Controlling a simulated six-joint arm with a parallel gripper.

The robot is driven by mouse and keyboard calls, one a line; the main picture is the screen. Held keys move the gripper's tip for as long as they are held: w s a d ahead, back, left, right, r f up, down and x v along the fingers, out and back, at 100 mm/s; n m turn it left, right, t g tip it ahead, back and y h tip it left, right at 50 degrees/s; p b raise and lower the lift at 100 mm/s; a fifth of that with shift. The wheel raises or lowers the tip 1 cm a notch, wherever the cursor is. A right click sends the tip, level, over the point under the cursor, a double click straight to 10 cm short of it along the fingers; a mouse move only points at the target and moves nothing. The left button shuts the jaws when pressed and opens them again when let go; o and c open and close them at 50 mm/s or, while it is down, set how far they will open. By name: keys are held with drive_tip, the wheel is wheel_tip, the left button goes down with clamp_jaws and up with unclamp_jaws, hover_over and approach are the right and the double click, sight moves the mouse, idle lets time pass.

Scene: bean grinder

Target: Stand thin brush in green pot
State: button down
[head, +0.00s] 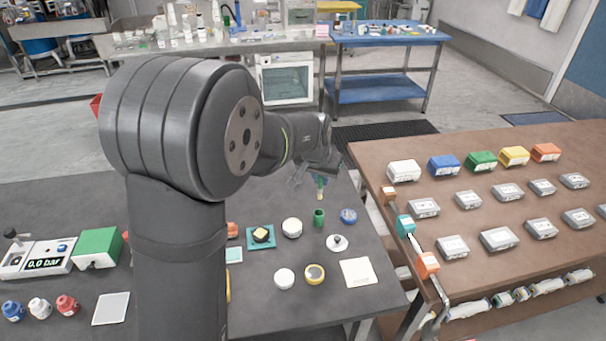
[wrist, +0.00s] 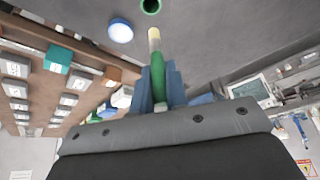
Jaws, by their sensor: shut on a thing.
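The thin brush (head: 320,187) points downward from my gripper (head: 321,176), with its pale yellowish end lowest. In the wrist view the brush's green part (wrist: 158,80) sits between the two blue fingers of my gripper (wrist: 160,78), which are shut on it. The small green pot (head: 319,217) stands on the dark table, just below the brush in the head view. Its round dark opening also shows at the top edge of the wrist view (wrist: 150,6). A gap shows between brush and pot.
A blue round item (head: 348,216) stands right of the pot, and a white jar (head: 292,228) left of it. A white lid with a dark knob (head: 337,243) lies in front. The brown table (head: 470,215) with several boxes is at right.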

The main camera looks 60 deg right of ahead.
sight(319, 188)
drive_tip(key=shift+f, duration=2.6)
drive_tip(key=shift+a+f, duration=0.1)
drive_tip(key=shift+f, duration=2.3)
idle(2.8)
